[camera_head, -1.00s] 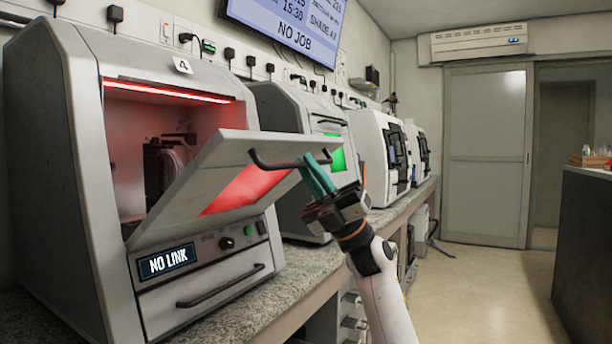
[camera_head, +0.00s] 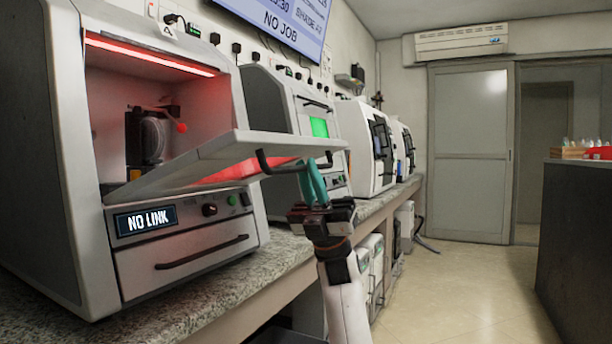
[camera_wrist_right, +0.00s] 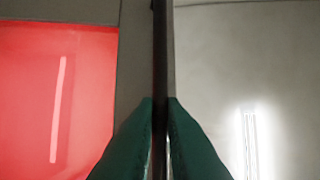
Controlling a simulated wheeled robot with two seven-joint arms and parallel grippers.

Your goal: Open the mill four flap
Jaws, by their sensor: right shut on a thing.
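Mill four (camera_head: 52,160) is the grey machine at the left of the head view, with a tag marked 4 on top. Its flap (camera_head: 215,160) is hinged at the bottom and swung far down, tilted a little above level, with the red-lit chamber (camera_head: 110,115) open behind it. The flap's dark bar handle (camera_head: 278,168) is on its outer edge. My right gripper (camera_head: 312,178), with green fingers, is shut on this handle. In the right wrist view the handle (camera_wrist_right: 161,60) runs upright between the fingertips (camera_wrist_right: 160,110). My left gripper is not in view.
Below the flap are a NO LINK display (camera_head: 146,220), a knob and a drawer with a handle (camera_head: 202,251). A second mill (camera_head: 265,110) stands close beside on the granite counter (camera_head: 180,310). The floor (camera_head: 470,290) to the right is clear up to a dark cabinet (camera_head: 580,225).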

